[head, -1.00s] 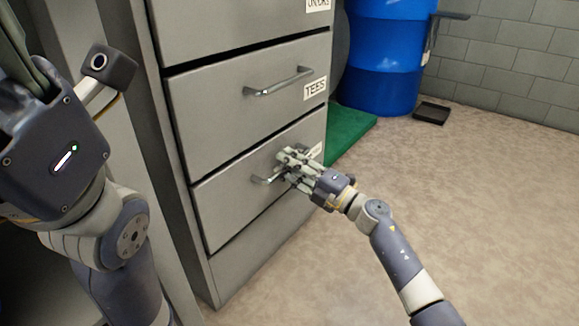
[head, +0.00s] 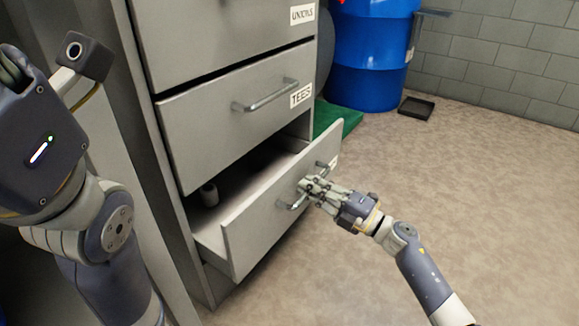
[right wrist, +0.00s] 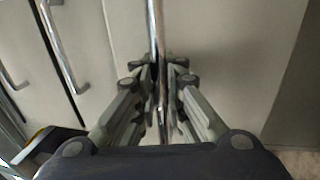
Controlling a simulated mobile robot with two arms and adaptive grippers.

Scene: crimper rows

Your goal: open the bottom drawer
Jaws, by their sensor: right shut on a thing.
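The bottom drawer (head: 262,222) of the grey cabinet stands partly pulled out in the head view. My right gripper (head: 311,188) is shut on the bottom drawer's metal bar handle (head: 293,203). In the right wrist view, the handle (right wrist: 154,25) runs between the fingers of the right gripper (right wrist: 160,105). My left arm stands at the left of the head view, and its fingers are out of the picture.
The drawer labelled TEES (head: 235,112) above is closed, as is the UNIONS drawer (head: 225,35). A blue barrel (head: 368,55), a green mat (head: 335,121) and a black tray (head: 416,107) are at the back. The floor (head: 480,190) at right is clear.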

